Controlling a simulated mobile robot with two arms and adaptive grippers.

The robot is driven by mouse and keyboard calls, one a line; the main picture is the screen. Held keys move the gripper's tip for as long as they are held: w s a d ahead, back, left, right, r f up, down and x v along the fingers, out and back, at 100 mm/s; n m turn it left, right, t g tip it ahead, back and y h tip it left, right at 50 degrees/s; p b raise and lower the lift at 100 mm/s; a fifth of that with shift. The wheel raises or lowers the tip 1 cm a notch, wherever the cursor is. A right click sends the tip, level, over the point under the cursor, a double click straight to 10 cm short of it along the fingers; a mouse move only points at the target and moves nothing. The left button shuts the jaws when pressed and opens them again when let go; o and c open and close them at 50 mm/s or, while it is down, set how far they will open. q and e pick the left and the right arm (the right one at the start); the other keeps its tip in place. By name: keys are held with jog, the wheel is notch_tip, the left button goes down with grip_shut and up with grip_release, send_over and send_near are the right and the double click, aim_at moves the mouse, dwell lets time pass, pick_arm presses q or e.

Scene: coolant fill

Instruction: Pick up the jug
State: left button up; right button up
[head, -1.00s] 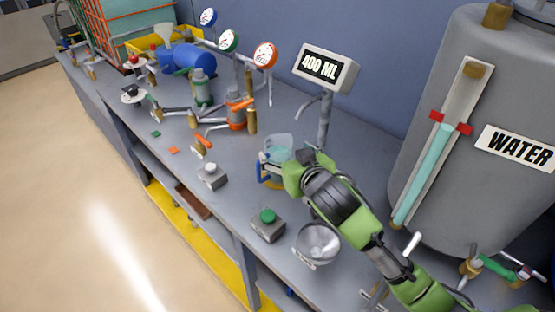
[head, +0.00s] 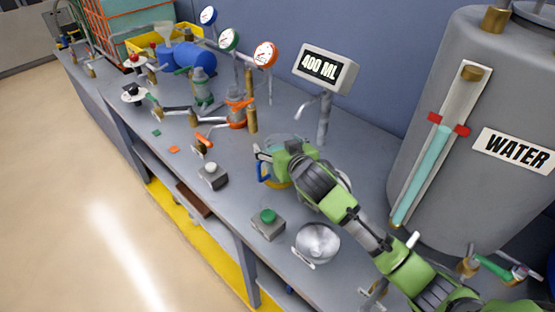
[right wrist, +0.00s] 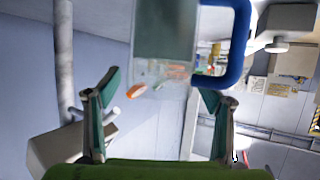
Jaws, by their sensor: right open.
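The jug is clear with a blue handle; in the head view only its handle (head: 263,172) and part of its wall show, on the bench below the spout. My right gripper (head: 284,155) covers the rest. In the right wrist view the jug's clear body (right wrist: 165,45) is at the top centre, with the blue handle on its right. My right gripper (right wrist: 160,90) is open there, one finger to each side of the jug's line. I cannot tell whether a finger touches it. My left gripper is not in view.
A spout post with a 400 ML display (head: 323,68) stands just behind the jug. The WATER tank (head: 450,120) is at the right. Valves (head: 238,110) stand to the left.

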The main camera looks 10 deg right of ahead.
jog(key=shift+c, duration=0.3)
jog(key=c, duration=1.9)
jog(key=shift+r, duration=0.1)
grip_shut()
